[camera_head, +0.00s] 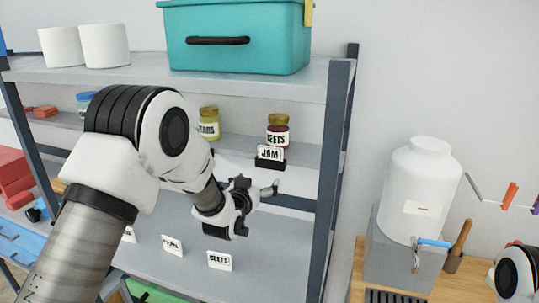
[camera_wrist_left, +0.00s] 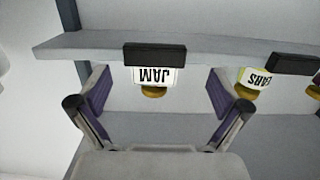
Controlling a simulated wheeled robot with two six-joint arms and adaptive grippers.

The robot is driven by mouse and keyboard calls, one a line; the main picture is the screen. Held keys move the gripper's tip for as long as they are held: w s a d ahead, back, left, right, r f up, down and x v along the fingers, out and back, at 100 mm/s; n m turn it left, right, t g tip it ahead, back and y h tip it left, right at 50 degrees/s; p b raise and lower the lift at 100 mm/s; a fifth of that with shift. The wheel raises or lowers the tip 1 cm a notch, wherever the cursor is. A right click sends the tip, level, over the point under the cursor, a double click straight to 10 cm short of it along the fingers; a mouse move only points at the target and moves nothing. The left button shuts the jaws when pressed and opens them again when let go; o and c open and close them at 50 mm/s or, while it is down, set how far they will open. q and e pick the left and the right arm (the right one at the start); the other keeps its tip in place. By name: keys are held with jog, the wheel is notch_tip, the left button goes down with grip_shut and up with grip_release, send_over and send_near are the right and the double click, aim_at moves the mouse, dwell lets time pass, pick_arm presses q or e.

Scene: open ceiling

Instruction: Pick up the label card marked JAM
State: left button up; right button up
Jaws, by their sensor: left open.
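The JAM label card (camera_head: 270,153) is white with black letters. It stands in a black holder (camera_head: 270,164) on the shelf, in front of a BEETS jar (camera_head: 278,136). In the left wrist view the JAM card (camera_wrist_left: 156,76) appears upside down, below its black holder (camera_wrist_left: 155,55), with a yellow jar lid behind it. My left gripper (camera_head: 258,205) is open and empty, below the card in the head view. In the left wrist view its two fingers (camera_wrist_left: 158,92) stand to either side of the card, apart from it. My right gripper is out of view.
A teal bin (camera_head: 240,48) sits on the top shelf, with a dark shelf post (camera_head: 325,180) on the right. A yellow-lidded jar (camera_head: 209,124) stands left of the card. Several cards, one reading BEETS (camera_head: 219,260), show on the lower shelf. A white dispenser (camera_head: 418,185) stands at right.

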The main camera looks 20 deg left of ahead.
aim_at(270, 153)
pick_arm(q)
jog(key=shift+t, duration=0.6)
jog(key=w+r+p, duration=0.1)
jog(key=w, duration=0.2)
jog(key=w+r+p, duration=0.3)
jog(key=w+r, duration=0.1)
jog(key=w, duration=0.1)
jog(key=shift+w+d+p, duration=0.3)
jog(key=shift+d+p, duration=0.05)
jog(key=shift+d, duration=0.05)
jog(key=shift+w, duration=0.25)
jog(key=shift+d+f, duration=0.15)
jog(key=c, duration=0.9)
